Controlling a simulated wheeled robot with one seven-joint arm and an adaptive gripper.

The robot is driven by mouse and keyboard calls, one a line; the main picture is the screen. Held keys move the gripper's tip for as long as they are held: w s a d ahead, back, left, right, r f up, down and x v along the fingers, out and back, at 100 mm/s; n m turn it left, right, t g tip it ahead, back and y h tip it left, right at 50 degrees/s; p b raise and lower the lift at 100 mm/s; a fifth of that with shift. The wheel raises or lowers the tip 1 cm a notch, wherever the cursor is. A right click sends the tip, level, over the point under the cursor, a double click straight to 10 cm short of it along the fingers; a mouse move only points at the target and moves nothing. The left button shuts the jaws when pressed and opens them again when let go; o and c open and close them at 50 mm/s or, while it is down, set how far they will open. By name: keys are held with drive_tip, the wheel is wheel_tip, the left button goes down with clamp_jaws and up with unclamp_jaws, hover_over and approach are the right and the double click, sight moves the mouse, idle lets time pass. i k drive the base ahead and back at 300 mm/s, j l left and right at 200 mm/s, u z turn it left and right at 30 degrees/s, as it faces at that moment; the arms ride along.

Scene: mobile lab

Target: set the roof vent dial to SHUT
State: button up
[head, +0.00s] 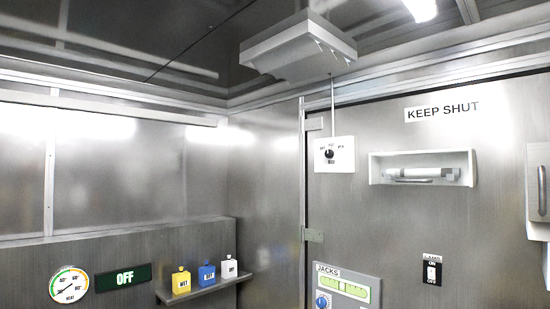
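The roof vent (298,48) is a white slanted hood on the ceiling. A thin rod runs from near it down to a white square panel (343,165) on the wall. The panel carries a small black dial (329,154) with short labels around its top, too small to read surely. I cannot tell which label the dial points at. My gripper is not in view.
A "KEEP SHUT" sign (442,110) is on the metal wall above a recessed white box (423,168). A "JACKS" panel (347,286) and an on/off switch (432,270) sit lower. A shelf (246,277) with three small bottles projects left. The wall around the dial is clear.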

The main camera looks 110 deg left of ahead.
sight(328, 154)
drive_tip(key=u, duration=3.5)
drive_tip(key=i+l+u, duration=0.1)
drive_tip(key=i+u, duration=0.3)
drive_tip(key=i+l+u, duration=0.15)
drive_tip(key=i+u, duration=0.25)
drive_tip(key=k, duration=0.1)
